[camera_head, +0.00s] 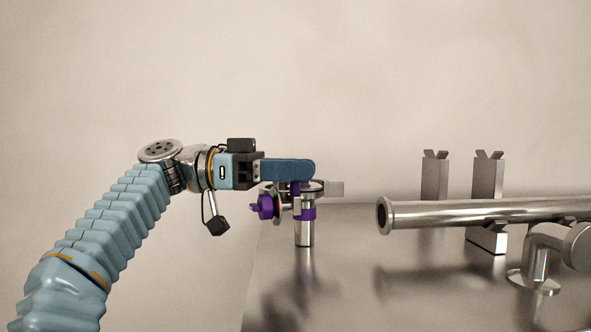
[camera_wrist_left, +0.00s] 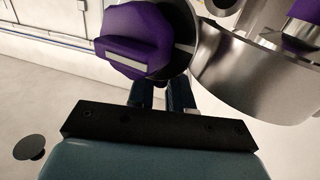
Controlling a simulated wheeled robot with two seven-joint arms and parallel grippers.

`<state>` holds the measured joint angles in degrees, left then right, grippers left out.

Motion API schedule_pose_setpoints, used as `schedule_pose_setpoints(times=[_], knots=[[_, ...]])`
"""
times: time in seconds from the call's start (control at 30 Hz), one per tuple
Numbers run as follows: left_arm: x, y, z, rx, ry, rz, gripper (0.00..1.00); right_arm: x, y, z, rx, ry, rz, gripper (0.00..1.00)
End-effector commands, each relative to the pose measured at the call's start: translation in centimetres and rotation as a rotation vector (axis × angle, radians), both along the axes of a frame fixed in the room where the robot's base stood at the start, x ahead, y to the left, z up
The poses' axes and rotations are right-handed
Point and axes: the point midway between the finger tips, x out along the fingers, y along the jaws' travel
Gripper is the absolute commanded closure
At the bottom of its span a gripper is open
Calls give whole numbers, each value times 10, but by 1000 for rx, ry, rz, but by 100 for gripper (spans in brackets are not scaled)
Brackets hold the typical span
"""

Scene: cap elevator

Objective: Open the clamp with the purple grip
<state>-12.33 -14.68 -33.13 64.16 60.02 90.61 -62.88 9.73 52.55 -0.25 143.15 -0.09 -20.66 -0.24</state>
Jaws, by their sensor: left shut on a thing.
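The clamp is a silver metal ring piece (camera_head: 312,186) on top of a short upright metal post (camera_head: 304,232) with a purple band. Its purple grip (camera_head: 264,206) sticks out to the left, low beside the ring. My left gripper (camera_head: 300,172) reaches in from the left, level, over the clamp. In the left wrist view the purple grip (camera_wrist_left: 140,38) is large and close, with the silver clamp body (camera_wrist_left: 250,85) to its right. My left gripper's dark fingertips (camera_wrist_left: 161,94) are shut at the grip's underside; their exact contact is partly hidden. My right gripper is not in view.
A horizontal metal pipe (camera_head: 450,213) lies to the right on a holder. Two upright metal posts with forked tops, one of them a tall post (camera_head: 488,176), stand behind it. A bent pipe fitting (camera_head: 540,255) is at the right. The shiny table (camera_head: 350,290) is clear in front.

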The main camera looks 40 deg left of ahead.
Motion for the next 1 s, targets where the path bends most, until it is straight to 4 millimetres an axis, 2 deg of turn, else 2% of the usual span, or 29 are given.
schedule_pose_setpoints(times=[0.1, 0.13, 0.2, 0.23, 0.5, 0.63, 0.77, 1.0], knots=[[0, 0, 0, 1, 1, -1, 100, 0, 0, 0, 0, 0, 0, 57], [0, 0, 0, 1, 1, -1, 75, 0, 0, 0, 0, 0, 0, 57], [0, 0, 0, 1, 1, -1, 65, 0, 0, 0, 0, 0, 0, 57], [0, 0, 0, 1, 1, -1, 63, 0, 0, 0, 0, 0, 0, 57], [0, 0, 0, 1, 1, 0, 63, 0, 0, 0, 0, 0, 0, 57], [-6, 9, 2, 0, -1, 1, 63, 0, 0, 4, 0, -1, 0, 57], [-21, 30, 4, -1, -1, 2, 63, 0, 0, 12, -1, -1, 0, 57], [-57, 77, 7, -1, -1, -1, 63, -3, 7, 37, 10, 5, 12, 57]])
